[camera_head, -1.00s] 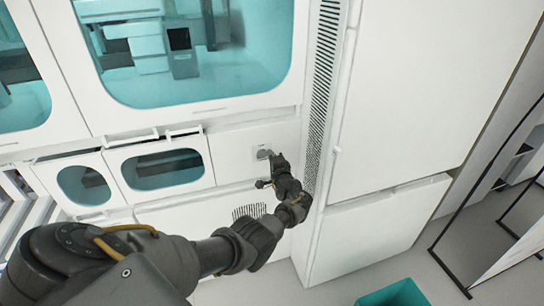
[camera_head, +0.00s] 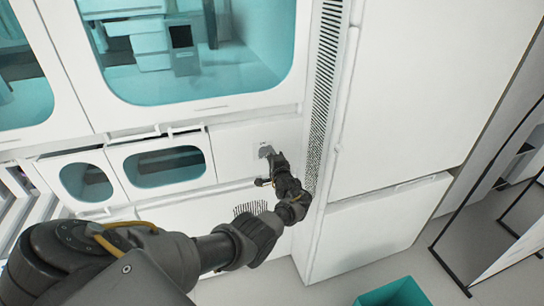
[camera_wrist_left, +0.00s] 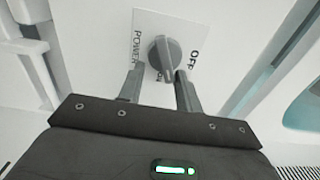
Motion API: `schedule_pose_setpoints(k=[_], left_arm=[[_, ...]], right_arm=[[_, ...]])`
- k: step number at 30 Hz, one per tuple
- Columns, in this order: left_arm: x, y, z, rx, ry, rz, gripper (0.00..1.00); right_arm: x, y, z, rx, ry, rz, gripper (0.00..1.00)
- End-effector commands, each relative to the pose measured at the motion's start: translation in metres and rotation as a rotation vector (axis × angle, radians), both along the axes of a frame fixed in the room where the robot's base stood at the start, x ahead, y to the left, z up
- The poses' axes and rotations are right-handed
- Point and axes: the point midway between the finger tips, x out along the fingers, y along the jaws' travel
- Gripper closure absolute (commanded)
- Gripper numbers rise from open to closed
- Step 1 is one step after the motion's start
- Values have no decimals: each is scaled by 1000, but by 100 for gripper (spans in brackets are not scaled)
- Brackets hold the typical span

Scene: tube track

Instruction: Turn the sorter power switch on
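The sorter power switch is a grey rotary knob (camera_wrist_left: 165,57) on a white plate (camera_wrist_left: 195,27) printed POWER and OFF. Another label below the knob is partly hidden. The knob's raised bar stands nearly upright in the left wrist view, tilted slightly. My left gripper (camera_wrist_left: 157,88) is open, its fingers apart on either side of the knob's lower end. The right-hand fingertip is very close to the bar; I cannot tell whether it touches. In the head view my left gripper (camera_head: 272,168) covers most of the switch plate (camera_head: 265,150). My right gripper is not in view.
The white machine has a large teal window (camera_head: 200,75) above and smaller windowed doors (camera_head: 165,166) left of the switch. A vertical vent strip (camera_head: 322,90) and tall white panels (camera_head: 420,90) stand right. A teal bin (camera_head: 392,292) sits on the floor.

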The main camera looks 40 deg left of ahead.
Motion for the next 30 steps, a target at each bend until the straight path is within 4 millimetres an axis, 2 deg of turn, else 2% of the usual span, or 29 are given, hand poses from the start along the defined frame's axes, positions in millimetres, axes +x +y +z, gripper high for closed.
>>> schedule_pose_setpoints(k=[8,13,22,30], left_arm=[[0,-6,1,-1,-1,-6,67],[-15,-27,3,-1,-2,-7,67],[-50,-71,1,-2,-2,-1,67],[-63,-88,1,0,-2,2,67]], right_arm=[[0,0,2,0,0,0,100],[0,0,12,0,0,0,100],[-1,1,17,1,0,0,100],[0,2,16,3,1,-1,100]])
